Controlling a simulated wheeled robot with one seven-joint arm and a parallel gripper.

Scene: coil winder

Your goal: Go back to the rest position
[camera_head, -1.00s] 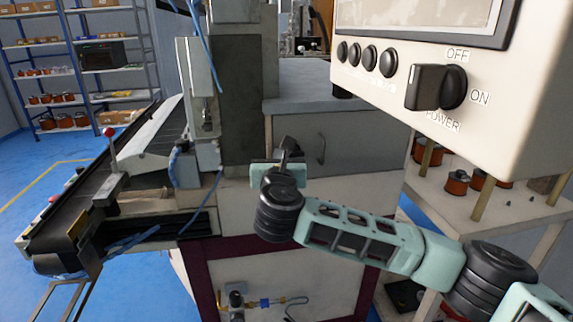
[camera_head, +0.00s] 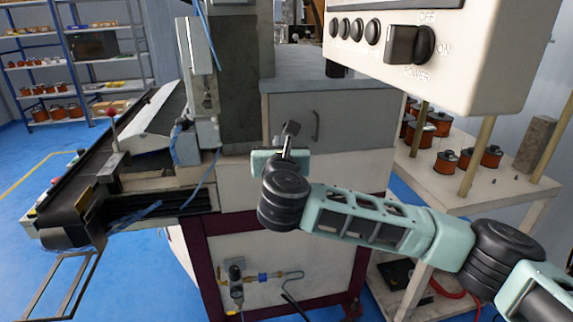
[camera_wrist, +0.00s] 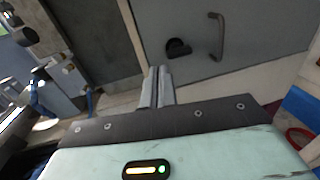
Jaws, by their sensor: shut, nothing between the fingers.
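My gripper (camera_head: 289,142) is shut and empty, in front of the grey drawer front of the coil winder (camera_head: 330,118). In the wrist view its two fingers (camera_wrist: 158,84) lie together and point at the grey panel (camera_wrist: 235,45) with a dark handle (camera_wrist: 217,36). My teal arm reaches in from the lower right of the head view and bends up at the wrist. The gripper appears apart from the panel, though the gap is hard to judge.
A control box with a power switch (camera_head: 410,44) hangs at the upper right. A wooden table (camera_head: 455,190) with several copper coils stands below it. A conveyor (camera_head: 95,195) is at left, and shelves (camera_head: 75,60) stand behind. The blue floor (camera_head: 125,285) at lower left is mostly clear.

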